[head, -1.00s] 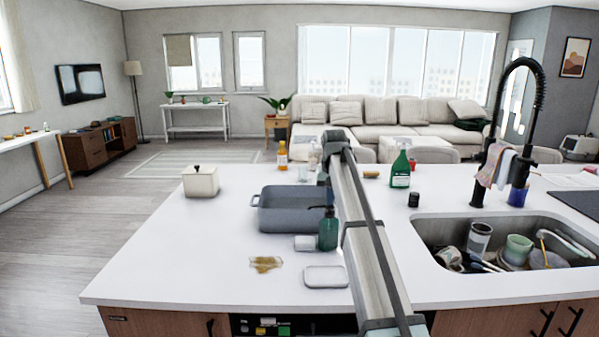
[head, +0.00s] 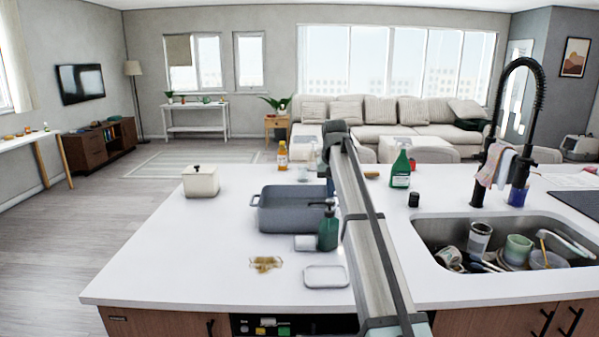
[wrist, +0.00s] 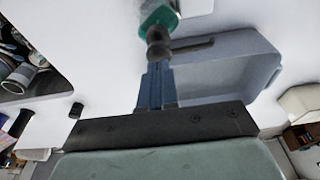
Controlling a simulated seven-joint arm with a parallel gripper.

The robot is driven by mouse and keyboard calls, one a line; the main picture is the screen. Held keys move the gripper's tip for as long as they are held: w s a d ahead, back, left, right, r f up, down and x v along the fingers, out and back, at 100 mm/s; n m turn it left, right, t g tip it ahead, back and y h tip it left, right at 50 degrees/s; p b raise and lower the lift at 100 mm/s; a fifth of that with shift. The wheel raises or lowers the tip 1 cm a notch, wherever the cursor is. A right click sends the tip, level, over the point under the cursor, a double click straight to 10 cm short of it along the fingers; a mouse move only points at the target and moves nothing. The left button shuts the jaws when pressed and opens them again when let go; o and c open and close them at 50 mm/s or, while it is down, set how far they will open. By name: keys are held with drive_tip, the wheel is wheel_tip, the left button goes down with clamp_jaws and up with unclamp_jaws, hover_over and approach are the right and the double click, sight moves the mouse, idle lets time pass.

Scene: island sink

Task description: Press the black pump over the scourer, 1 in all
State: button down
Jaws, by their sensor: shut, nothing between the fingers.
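A green bottle (head: 328,234) with a black pump (head: 328,204) stands upright on the white counter. In the wrist view the black pump (wrist: 158,42) is just beyond my fingertips, its nozzle pointing right, with the green bottle (wrist: 158,17) behind it. A pale block, probably the scourer (head: 305,243), lies beside the bottle on its left, below the nozzle. My gripper (wrist: 157,66) is shut and empty, its blue fingers close to the pump. I cannot tell whether they touch. In the head view my gripper (head: 329,187) is partly hidden by my arm.
A grey-blue basin (head: 285,222) stands just behind the bottle. A sink (head: 430,235) full of dishes is at right. The counter's left front is clear.

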idle(0.3)
wheel_tip(320, 180, up, 6)
idle(0.7)
